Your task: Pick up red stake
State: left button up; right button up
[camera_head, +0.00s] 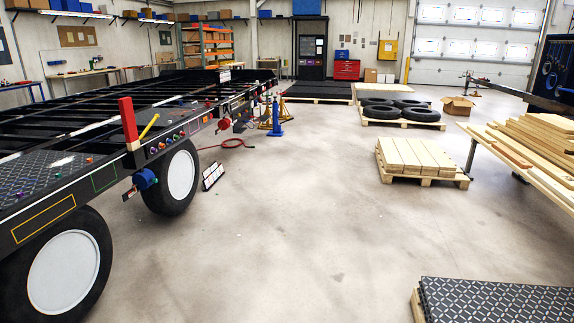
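A red stake (128,120) stands upright at the near side edge of the black trailer frame (90,162), just above the gap between its two wheels. Its lower end is pale and meets the trailer's side rail; I cannot tell how deep it sits. A yellow bar (149,127) leans at a slant just right of it. Neither of my grippers is in view, and nothing of mine touches the stake.
Trailer wheels (64,272) stand at the left. A small white rack (213,176) and a red hose (230,143) lie on the floor. Pallets of boards (417,158) and tires (400,112), and a lumber table (520,160), are right. The middle floor is clear.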

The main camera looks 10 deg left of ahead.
aim_at(124, 104)
jog(key=i+j+u, duration=0.1)
jog(key=i+u, duration=0.15)
jog(key=i, duration=0.3)
jog(key=i+u, duration=0.25)
jog(key=i, duration=0.3)
jog(key=i+l+u, duration=0.25)
jog(key=i, duration=0.3)
jog(key=i+l+u, duration=0.25)
jog(key=i, duration=0.3)
jog(key=j, duration=0.05)
